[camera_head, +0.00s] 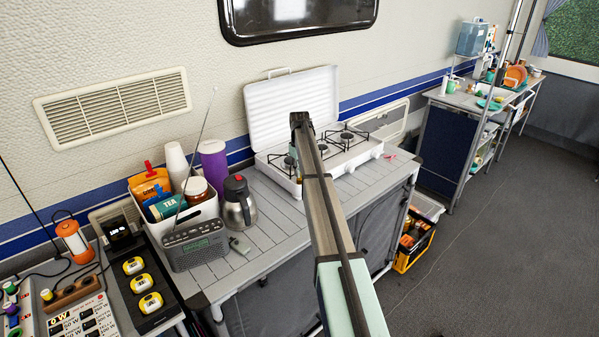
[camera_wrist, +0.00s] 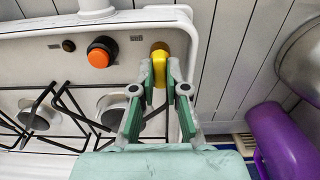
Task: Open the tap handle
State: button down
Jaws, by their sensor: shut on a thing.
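A yellow tap handle (camera_wrist: 159,61) sits at the corner of the white camping stove (camera_wrist: 40,62) in the wrist view. My gripper (camera_wrist: 160,78) is shut on this handle, with one green-grey finger on either side of it. The fingers hide part of the handle. In the head view the stove (camera_head: 290,100) stands on the slatted table with its lid up. There my arm covers part of the stove, and the handle and fingertips cannot be made out.
An orange knob (camera_wrist: 99,55) is beside my gripper. Burner grates (camera_wrist: 62,105) lie close by. A purple container (camera_head: 213,160), a steel flask (camera_head: 239,203), a white bin (camera_head: 178,212) and a radio (camera_head: 195,247) stand left of the stove. Some slatted tabletop (camera_head: 275,235) is bare.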

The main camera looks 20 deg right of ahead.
jog(key=c, duration=1.2)
grip_release()
jog(key=shift+r, duration=0.1)
notch_tip(320, 180, up, 12)
jog(key=shift+f, duration=0.1)
